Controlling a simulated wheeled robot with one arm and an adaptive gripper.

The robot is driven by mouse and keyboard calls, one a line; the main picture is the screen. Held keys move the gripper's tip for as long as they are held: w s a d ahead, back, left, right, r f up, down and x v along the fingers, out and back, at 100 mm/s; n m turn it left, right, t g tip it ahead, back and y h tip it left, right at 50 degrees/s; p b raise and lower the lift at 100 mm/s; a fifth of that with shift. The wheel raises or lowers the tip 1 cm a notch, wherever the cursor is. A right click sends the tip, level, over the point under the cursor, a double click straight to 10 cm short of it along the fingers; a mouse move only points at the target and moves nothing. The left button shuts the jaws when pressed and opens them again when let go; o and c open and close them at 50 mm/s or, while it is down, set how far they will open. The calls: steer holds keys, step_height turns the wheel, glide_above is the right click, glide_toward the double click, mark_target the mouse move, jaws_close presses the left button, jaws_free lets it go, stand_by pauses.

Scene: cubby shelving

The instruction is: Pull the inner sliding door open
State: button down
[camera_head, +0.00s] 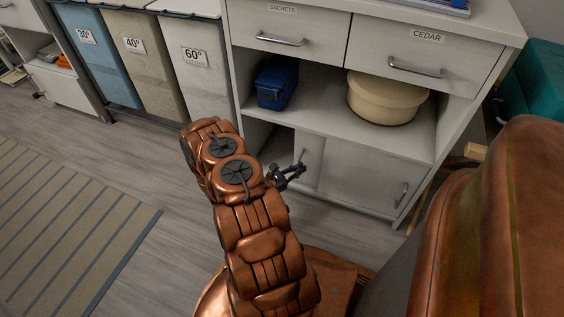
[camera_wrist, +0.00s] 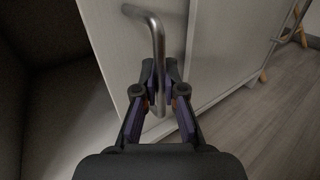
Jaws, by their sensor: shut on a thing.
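The inner sliding door (camera_head: 309,158) is a pale panel in the lower part of the white cabinet, left of the outer door (camera_head: 365,184). A dark opening (camera_head: 268,143) shows to its left. My gripper (camera_head: 299,170) is at the inner door's metal handle. In the wrist view, my gripper (camera_wrist: 160,100) is shut on the lower part of the bent bar handle (camera_wrist: 159,42), with a finger on each side. The inner door (camera_wrist: 117,45) shows behind the handle in that view, and the dark cabinet interior (camera_wrist: 40,90) lies to its left.
The outer door has its own handle (camera_head: 401,195). A blue box (camera_head: 275,83) and a cream tub (camera_head: 386,99) stand on the open shelf above. Drawers are above these. Laundry bins (camera_head: 196,85) stand to the left. A striped rug (camera_head: 65,225) lies on the floor.

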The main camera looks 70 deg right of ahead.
steer(key=shift+s, duration=1.65)
steer(key=c, duration=1.2)
jaws_free()
steer(key=shift+c, duration=0.2)
steer(key=shift+w, duration=0.1)
steer(key=v, duration=1.2)
steer(key=shift+d, duration=0.1)
